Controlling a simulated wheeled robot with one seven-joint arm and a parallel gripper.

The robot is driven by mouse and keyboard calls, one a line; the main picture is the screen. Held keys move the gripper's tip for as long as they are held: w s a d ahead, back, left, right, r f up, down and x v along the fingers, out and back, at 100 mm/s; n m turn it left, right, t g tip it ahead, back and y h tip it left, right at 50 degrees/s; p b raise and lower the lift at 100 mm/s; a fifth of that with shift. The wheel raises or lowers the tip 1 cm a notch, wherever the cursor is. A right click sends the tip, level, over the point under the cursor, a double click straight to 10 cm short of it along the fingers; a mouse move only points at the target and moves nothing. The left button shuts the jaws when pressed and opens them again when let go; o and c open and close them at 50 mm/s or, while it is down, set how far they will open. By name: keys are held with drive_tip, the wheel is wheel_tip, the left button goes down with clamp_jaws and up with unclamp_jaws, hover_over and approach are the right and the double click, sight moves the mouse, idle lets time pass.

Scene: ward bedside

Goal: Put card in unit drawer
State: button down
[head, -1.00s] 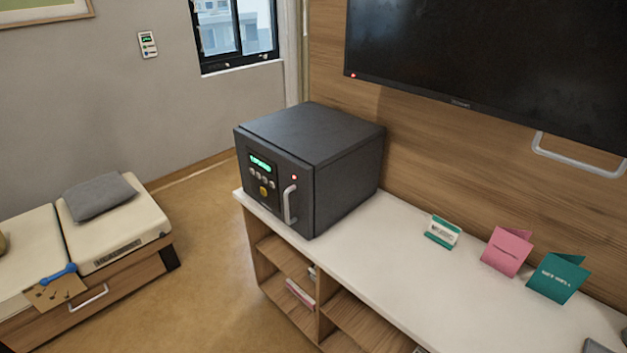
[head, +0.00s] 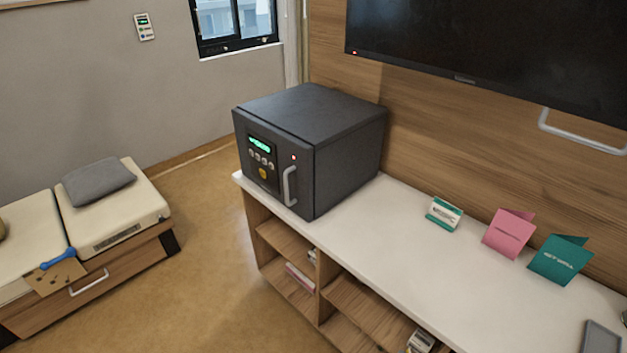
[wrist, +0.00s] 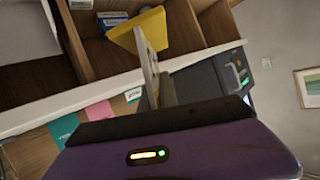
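My gripper is not in the head view. The white-topped unit (head: 405,255) has open wooden shelves at its front; no drawer of it shows clearly. A pink card (head: 508,233) and a teal card (head: 560,260) stand folded on its top.
A dark safe (head: 345,140) with a handle fills the unit's far end. A cushioned bench (head: 110,230) with a handled front stands left, across open floor.

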wheel_tip(320, 180, up, 5)
drive_tip(key=p, duration=0.3)
drive_tip(key=shift+r, duration=0.15)
drive_tip(key=shift+r+p, duration=0.85)
drive_tip(key=shift+p, duration=0.1)
wheel_tip(320, 180, down, 8)
drive_tip(key=b, duration=0.6)
drive_tip(key=shift+r, duration=0.15)
